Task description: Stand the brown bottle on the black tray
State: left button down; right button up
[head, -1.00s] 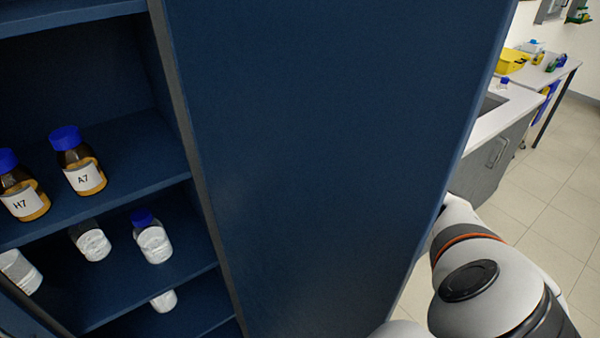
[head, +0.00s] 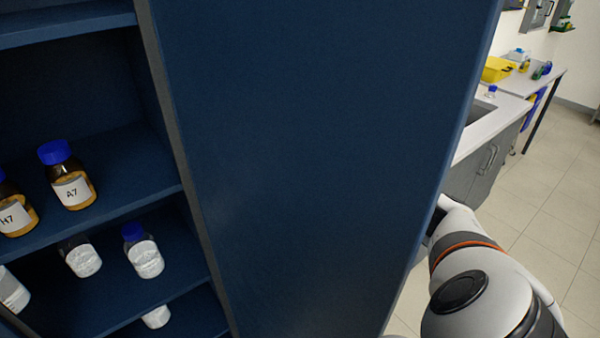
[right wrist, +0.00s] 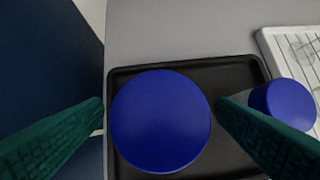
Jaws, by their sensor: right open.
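In the right wrist view, my right gripper (right wrist: 160,104) is open, its green fingers on either side of a round blue cap (right wrist: 160,122) seen from above. The cap hides the bottle under it, so I cannot tell the bottle's colour or whether the fingers touch it. Behind the cap lies the black tray (right wrist: 150,66), and the bottle appears to be over or on it. A second blue-capped bottle (right wrist: 285,104) is at the tray's right side. In the head view, brown bottles labelled A7 (head: 72,190) and H7 (head: 14,216) stand on a cabinet shelf. My left gripper is out of view.
A tall blue cabinet side (head: 310,150) fills the middle of the head view. White-labelled bottles (head: 145,258) stand on its lower shelves. A white rack (right wrist: 295,45) lies right of the tray. Beyond are a counter (head: 490,125) and open tiled floor (head: 550,180).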

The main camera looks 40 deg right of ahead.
jog(key=b+v, duration=0.1)
jog(key=v, duration=0.8)
jog(key=shift+s+r, duration=0.15)
jog(key=shift+r, duration=0.05)
